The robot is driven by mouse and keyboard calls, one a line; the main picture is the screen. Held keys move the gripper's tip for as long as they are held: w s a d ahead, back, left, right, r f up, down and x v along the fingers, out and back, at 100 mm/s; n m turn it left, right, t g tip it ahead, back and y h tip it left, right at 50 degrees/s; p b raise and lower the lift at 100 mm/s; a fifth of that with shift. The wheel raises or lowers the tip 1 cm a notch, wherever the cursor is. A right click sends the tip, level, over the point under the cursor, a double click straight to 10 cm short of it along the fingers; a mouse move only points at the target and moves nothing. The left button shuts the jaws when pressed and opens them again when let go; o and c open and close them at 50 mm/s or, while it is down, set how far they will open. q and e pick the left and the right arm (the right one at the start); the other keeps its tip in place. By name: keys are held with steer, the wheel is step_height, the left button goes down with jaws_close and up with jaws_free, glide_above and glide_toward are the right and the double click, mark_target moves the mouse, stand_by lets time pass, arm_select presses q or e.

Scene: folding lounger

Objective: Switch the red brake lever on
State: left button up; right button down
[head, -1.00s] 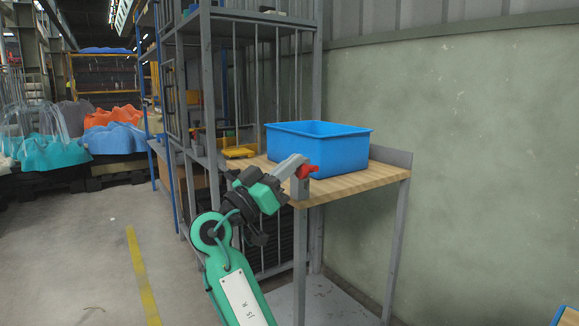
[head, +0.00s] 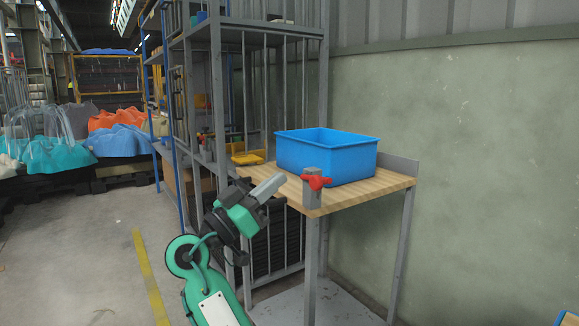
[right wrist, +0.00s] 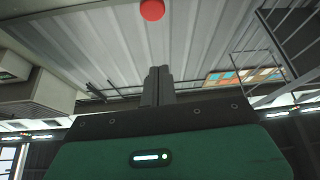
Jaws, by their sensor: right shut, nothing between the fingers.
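My left gripper is in neither view.
A blue bin (head: 325,160) stands on the wooden tabletop (head: 375,190) behind the lever. A grey barred rack (head: 218,90) rises behind my right arm. A green wall (head: 480,160) closes the right side. Floor at left is open.

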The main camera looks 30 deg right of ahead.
steer(key=shift+v, duration=1)
